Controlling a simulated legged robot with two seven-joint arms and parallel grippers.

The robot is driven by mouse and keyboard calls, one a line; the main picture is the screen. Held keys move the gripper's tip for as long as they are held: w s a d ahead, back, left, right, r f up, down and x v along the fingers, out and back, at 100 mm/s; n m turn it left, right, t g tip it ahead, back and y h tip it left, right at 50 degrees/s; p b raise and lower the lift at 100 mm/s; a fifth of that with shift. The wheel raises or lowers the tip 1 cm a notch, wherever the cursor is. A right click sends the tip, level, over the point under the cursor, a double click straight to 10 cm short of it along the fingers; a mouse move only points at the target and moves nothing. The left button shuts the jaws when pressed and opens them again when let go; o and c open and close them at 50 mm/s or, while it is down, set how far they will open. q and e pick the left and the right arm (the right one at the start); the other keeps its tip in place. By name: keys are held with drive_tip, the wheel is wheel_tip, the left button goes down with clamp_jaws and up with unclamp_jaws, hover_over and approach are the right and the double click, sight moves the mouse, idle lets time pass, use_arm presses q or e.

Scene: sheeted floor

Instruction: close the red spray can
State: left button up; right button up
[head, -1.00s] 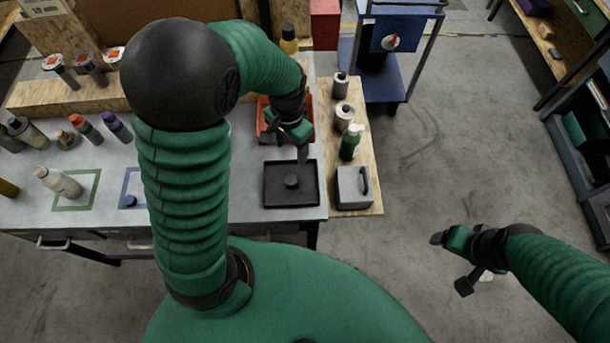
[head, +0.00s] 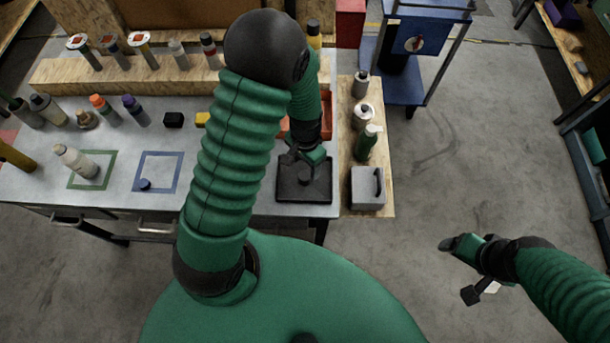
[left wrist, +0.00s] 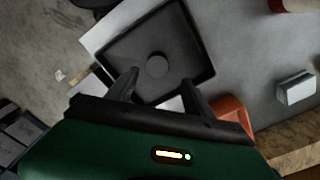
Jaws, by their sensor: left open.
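A can with a red band (head: 208,48) stands on the wooden shelf in the head view; I cannot tell for sure that it is the red spray can. A black square tray (head: 322,190) lies at the table's right end, and also shows in the left wrist view (left wrist: 200,55). A small round dark piece, perhaps a cap (left wrist: 157,66), lies in its middle. My left gripper (head: 302,160) is over the tray, open and empty, its fingertips (left wrist: 160,84) just short of the round piece in the picture. My right gripper (head: 462,268) hangs over the floor; its jaw state is unclear.
A blue square outline (head: 158,172) holds a small blue piece. A green bottle (head: 368,142) and grey box (head: 367,188) stand on the right board. An orange bin (head: 326,120) is behind my left gripper.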

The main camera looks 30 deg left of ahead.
sight(305, 175)
use_arm(q)
drive_tip(key=shift+a, duration=0.1)
drive_tip(key=f, duration=0.3)
drive_tip(key=s+f+p, duration=0.1)
drive_tip(key=shift+s+d+f, duration=0.1)
drive_tip(key=shift+d+f, duration=0.2)
drive_tip(key=shift+d, duration=0.05)
drive_tip(key=shift+f, duration=0.3)
drive_tip(key=shift+c, duration=0.2)
clamp_jaws()
drive_tip(key=shift+r, duration=0.1)
